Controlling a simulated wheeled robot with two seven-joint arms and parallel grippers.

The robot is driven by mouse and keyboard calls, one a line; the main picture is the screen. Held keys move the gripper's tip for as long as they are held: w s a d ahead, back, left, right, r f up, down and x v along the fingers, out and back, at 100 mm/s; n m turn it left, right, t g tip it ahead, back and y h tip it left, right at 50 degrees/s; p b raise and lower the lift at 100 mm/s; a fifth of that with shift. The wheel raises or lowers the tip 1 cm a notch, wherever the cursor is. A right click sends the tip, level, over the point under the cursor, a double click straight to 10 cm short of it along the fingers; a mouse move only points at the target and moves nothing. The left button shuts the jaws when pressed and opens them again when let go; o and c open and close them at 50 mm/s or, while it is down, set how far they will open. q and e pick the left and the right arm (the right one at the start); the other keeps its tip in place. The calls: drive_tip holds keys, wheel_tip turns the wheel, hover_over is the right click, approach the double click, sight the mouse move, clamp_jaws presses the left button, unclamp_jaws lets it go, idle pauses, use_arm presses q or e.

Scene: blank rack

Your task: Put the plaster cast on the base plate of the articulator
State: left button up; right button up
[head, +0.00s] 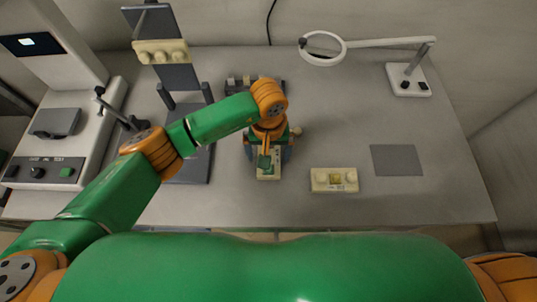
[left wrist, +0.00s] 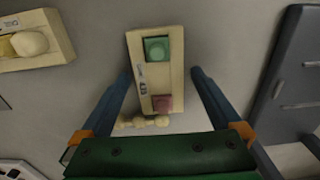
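A cream plaster cast (head: 268,175) lies on the table in the middle, partly hidden by my left gripper (head: 268,150). In the left wrist view the cast (left wrist: 162,82) has a green square, a pink square and rounded cream lumps at one end. My left gripper's fingers (left wrist: 162,85) are apart, one on each side of it, with a gap on the right. A second cream cast (head: 334,181) with a yellow square lies to the right. The dark articulator stands left, its base plate (head: 190,168) bare and its raised upper plate (head: 155,22) bearing a toothed cream cast (head: 162,52). My right gripper is out of view.
A device with a screen (head: 60,85) stands at the far left. A dark rack (head: 240,83) with small pieces is behind my left gripper. A magnifier lamp (head: 408,80) stands at the back right. A flat grey mat (head: 397,160) lies at the right; the table around it is clear.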

use_arm(q)
clamp_jaws()
